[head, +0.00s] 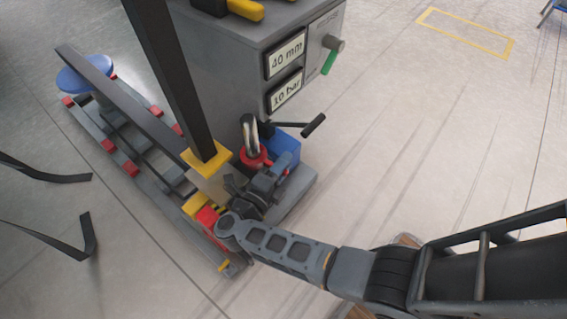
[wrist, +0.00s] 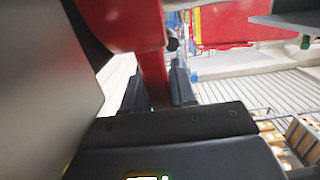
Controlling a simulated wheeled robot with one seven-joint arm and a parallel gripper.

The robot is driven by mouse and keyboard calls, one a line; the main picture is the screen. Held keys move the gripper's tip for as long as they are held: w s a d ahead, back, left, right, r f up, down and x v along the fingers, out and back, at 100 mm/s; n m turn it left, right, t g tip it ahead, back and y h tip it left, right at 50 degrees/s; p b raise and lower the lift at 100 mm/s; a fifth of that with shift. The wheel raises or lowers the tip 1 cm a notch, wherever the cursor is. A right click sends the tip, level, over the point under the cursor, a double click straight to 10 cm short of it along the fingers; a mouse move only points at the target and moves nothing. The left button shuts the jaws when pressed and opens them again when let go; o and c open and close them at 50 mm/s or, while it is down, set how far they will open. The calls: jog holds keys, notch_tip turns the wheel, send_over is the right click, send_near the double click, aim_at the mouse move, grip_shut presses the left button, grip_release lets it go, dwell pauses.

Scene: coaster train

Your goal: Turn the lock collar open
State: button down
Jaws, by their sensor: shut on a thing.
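The lock collar (wrist: 118,22) shows in the wrist view as a large rounded red part at the top, with a red bar (wrist: 154,78) running down from it. My gripper (wrist: 158,88) is shut on that bar, with one dark finger on each side of it. In the head view a red collar (head: 252,161) sits around the foot of a shiny metal rod (head: 249,132). My grey hand (head: 268,183) is close beside it, and its fingertips are hard to make out there. The collar's far side is hidden.
A grey cabinet (head: 238,70) with 40 mm and 10 bar plates stands behind the collar. A blue block (head: 285,147) and a black-handled lever (head: 313,125) are close by. A dark post (head: 172,75) rises at the left. The floor at the right is open.

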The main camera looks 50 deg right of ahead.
jog(key=c, duration=1)
grip_release()
jog(key=s+a, duration=0.1)
jog(key=a, duration=0.6)
jog(key=shift+s+a, duration=0.2)
jog(key=shift+a, duration=0.15)
